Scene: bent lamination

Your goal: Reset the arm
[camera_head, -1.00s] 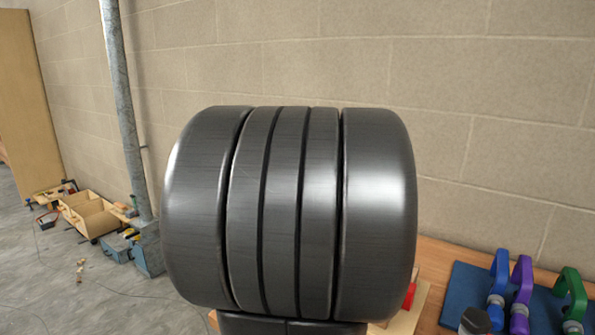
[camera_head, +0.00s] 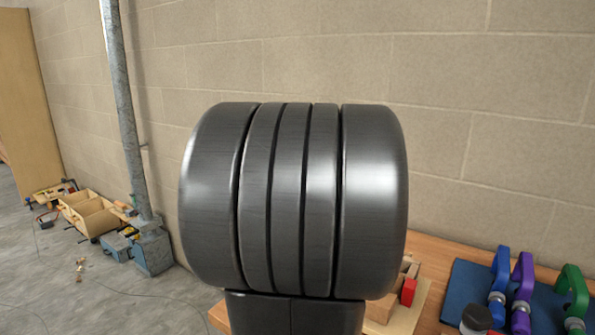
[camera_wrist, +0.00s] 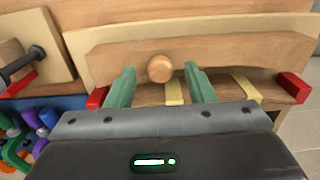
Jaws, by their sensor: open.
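My gripper (camera_wrist: 160,86) shows in the wrist view with its two green fingers apart and nothing held between them. Beyond the fingers stands a curved pale wooden form (camera_wrist: 230,55) with a round wooden knob (camera_wrist: 160,68) on its face, in line with the gap between the fingers. I cannot tell the exact distance from the fingertips to the knob. In the head view my own dark arm link fills the middle and hides my gripper and most of the wooden work.
A wooden bench (camera_head: 430,248) runs along the block wall. On its right a blue mat (camera_head: 465,280) holds blue, purple and green clamps (camera_head: 522,280). A red block (camera_head: 408,291) shows beside my arm. A wooden tool tray (camera_head: 92,212) lies on the floor at left, near a metal pole (camera_head: 122,110).

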